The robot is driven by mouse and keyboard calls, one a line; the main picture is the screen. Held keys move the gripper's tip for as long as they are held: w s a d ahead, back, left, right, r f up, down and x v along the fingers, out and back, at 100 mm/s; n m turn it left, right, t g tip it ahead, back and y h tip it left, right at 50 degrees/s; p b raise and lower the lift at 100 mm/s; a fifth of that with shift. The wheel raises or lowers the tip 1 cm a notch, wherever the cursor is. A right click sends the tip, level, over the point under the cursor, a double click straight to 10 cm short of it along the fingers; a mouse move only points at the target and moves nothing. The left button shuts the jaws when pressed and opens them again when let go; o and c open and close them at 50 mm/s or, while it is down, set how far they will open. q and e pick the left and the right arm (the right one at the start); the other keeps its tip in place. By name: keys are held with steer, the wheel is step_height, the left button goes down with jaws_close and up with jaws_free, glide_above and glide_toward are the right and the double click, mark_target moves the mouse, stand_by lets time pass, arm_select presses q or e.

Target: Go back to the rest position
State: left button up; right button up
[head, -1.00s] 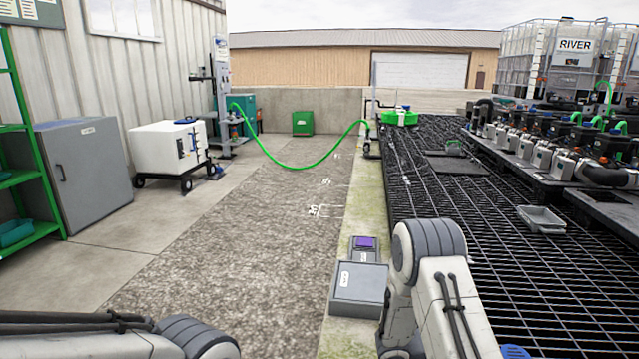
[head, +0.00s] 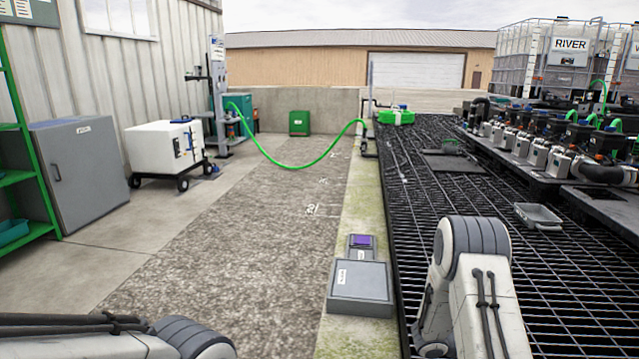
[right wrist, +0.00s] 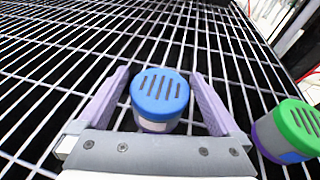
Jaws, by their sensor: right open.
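My right gripper (right wrist: 160,74) is open in the right wrist view, its two purple fingers spread to either side of a canister with a slotted blue cap (right wrist: 160,95). There are gaps between the canister and the fingers. I cannot tell whether the canister stands on the grating. A second canister with a slotted green cap (right wrist: 299,127) is to the right of the gripper, outside the fingers. In the head view my right arm reaches in at the bottom right, and its gripper is out of sight. My left arm shows at the bottom left, with its gripper out of frame.
Black grating (head: 450,215) lies under and ahead of my right arm. A grey box (head: 360,287) sits on the ledge left of that arm. A grey tray (head: 538,216) lies on the grating. A green hose (head: 300,166) hangs across the back. The gravel strip (head: 240,260) is clear.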

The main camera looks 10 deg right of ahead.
step_height(320, 180, up, 2)
steer(key=shift+s+r+p, duration=0.1)
steer(key=shift+r+p, duration=0.05)
steer(key=shift+p, duration=0.15)
steer(key=s+d+r+p, duration=0.3)
steer(key=s+d+r, duration=0.3)
steer(key=s, duration=0.4)
steer(key=w+a+r+n+t+p, duration=0.45)
steer(key=w+a+r+p, duration=0.85)
steer(key=a+p, duration=0.45)
steer(key=a+r+n+t+y+p, duration=0.3)
steer(key=a+r+n+t+p, duration=0.1)
steer(key=a+r+p, duration=1.3)
steer(key=shift+w+a+t+p, duration=0.25)
steer(key=shift+a+t+p, duration=0.5)
steer(key=shift+a+p, duration=0.85)
steer(key=shift+r, duration=0.1)
